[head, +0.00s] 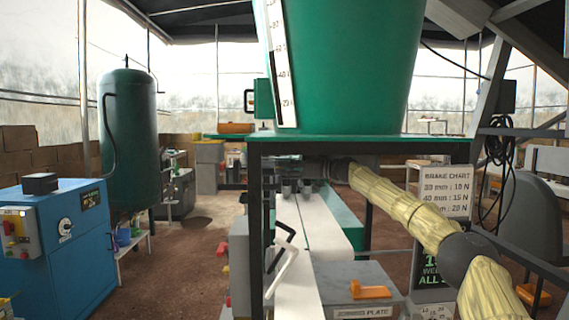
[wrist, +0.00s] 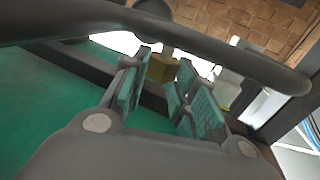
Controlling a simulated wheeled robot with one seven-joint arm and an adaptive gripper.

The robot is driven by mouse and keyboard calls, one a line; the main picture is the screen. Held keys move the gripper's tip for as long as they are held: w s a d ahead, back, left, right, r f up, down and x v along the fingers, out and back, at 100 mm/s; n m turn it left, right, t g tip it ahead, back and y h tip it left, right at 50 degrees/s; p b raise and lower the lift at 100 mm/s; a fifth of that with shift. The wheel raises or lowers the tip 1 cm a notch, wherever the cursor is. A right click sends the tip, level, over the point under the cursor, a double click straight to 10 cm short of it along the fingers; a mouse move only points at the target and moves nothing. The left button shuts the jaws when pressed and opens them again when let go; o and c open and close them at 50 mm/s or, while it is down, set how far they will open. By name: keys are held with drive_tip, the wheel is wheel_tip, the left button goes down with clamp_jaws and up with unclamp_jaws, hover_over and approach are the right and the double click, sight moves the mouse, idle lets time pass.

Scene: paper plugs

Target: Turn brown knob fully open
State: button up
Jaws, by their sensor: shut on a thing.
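My gripper (wrist: 165,78) shows in the wrist view with its teal-padded fingers apart around a small ochre-brown block, which looks like the brown knob (wrist: 162,68). The block fills the gap at the fingertips, so the gripper is shut on it. How far the knob is turned cannot be told. In the head view my arm reaches from the lower right to below the green hopper (head: 350,65). The gripper and knob are too dark and hidden under the hopper's green table (head: 370,139) to make out there.
In the wrist view a green surface (wrist: 55,110) with a dark edge lies close to the fingers. In the head view a brake chart sign (head: 447,192) stands beside my arm. A blue cabinet (head: 60,250) and a green tank (head: 128,140) stand at left; brown floor lies between.

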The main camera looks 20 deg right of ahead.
drive_tip(key=shift+w+d+r+n+g+y+p, duration=0.15)
drive_tip(key=shift+n+g+y+p, duration=0.2)
drive_tip(key=shift+p, duration=0.75)
drive_tip(key=shift+w+r+n+g+y+p, duration=0.15)
drive_tip(key=shift+n+g+p, duration=0.3)
drive_tip(key=shift+p, duration=0.65)
drive_tip(key=shift+s+f+n+g+y+p, duration=0.1)
drive_tip(key=shift+f+n+g+y+p, duration=0.2)
drive_tip(key=shift+g+p, duration=0.5)
drive_tip(key=o, duration=1)
drive_tip(key=shift+d, duration=0.1)
drive_tip(key=shift+v, duration=3.75)
